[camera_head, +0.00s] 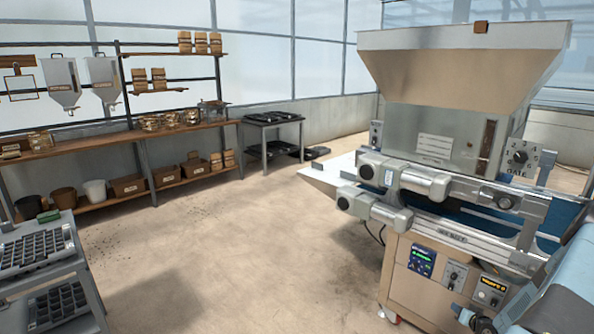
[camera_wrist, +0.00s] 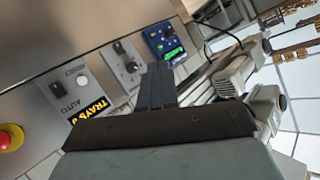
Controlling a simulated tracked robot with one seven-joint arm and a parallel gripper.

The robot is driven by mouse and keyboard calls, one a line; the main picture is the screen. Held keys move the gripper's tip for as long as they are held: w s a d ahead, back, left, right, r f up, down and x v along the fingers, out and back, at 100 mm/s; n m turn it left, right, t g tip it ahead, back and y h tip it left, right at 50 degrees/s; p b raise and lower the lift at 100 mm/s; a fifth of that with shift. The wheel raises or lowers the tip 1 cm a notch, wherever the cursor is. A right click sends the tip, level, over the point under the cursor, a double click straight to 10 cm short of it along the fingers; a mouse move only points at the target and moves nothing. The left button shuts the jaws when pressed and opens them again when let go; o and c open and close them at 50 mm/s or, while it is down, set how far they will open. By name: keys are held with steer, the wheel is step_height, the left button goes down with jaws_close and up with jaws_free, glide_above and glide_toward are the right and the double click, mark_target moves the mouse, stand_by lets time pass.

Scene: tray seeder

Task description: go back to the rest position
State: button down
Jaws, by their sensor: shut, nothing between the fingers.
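My gripper (camera_wrist: 158,88) shows in the wrist view, its dark fingers together with nothing between them. It points toward the seeder's control panel (camera_wrist: 110,75), in front of a dial plate and the blue display (camera_wrist: 165,42). I cannot tell whether the fingertips touch the panel. In the head view, part of my blue-grey arm comes in at the lower right edge, beside the tray seeder (camera_head: 400,270). The fingers cannot be made out clearly there.
The seeder carries a large hopper (camera_head: 460,65) and a GATE dial (camera_head: 518,157). A red emergency button (camera_wrist: 8,139) is at the wrist view's left edge. A tray rack (camera_head: 75,255) stands at left, shelves (camera_head: 110,135) behind. Open floor (camera_head: 240,250) lies between.

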steer(key=w+a+r+n+g+h, duration=0.1)
steer(key=w+a+r, duration=0.1)
steer(key=r, duration=0.6)
steer(key=w+a+r+n+g, duration=0.1)
steer(key=w+r, duration=0.1)
steer(key=r, duration=0.5)
steer(key=w+a+r+n+g+h, duration=0.1)
steer(key=w+a+r+g, duration=0.15)
steer(key=r, duration=0.55)
steer(key=s+a+r+h, duration=0.1)
steer(key=s+a+r, duration=0.1)
steer(key=a+r, duration=0.5)
steer(key=s+a+r, duration=0.2)
steer(key=a+r, duration=0.2)
steer(key=r, duration=0.8)
steer(key=s+a+r+g, duration=0.2)
steer(key=s+a+r, duration=1)
steer(key=s+a, duration=0.1)
steer(key=s+a+r+n+y, duration=0.1)
steer(key=s+a, duration=0.4)
steer(key=s, duration=0.5)
steer(key=s+a+r+g+y, duration=0.1)
steer(key=s+a+r+y, duration=0.1)
steer(key=s+a, duration=0.4)
steer(key=s+r, duration=0.1)
steer(key=s, duration=0.3)
steer(key=shift+a+n, duration=0.2)
steer(key=shift+n, duration=0.2)
